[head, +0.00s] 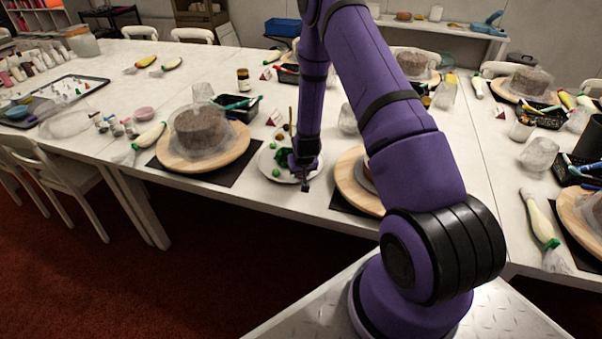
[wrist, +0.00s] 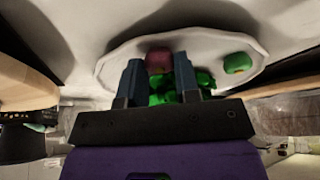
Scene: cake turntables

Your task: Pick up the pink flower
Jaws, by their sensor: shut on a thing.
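The pink flower (wrist: 158,61) shows as a dark pink lump between the fingertips of my gripper (wrist: 159,76) in the wrist view. My gripper is shut on it. Green leafy material (wrist: 205,82) lies around and behind the fingers; I cannot tell whether it is joined to the pink piece. The white plate (wrist: 110,68) is right at the fingertips. In the head view my gripper (head: 304,184) is low over the plate (head: 268,160), and the pink flower is hidden there.
A green piece (wrist: 238,62) lies on the plate. A covered cake on a wooden turntable (head: 235,152) stands to the left, and another turntable (head: 350,185) to the right. A black tray (head: 240,108) with tools sits behind. The table's front edge is close.

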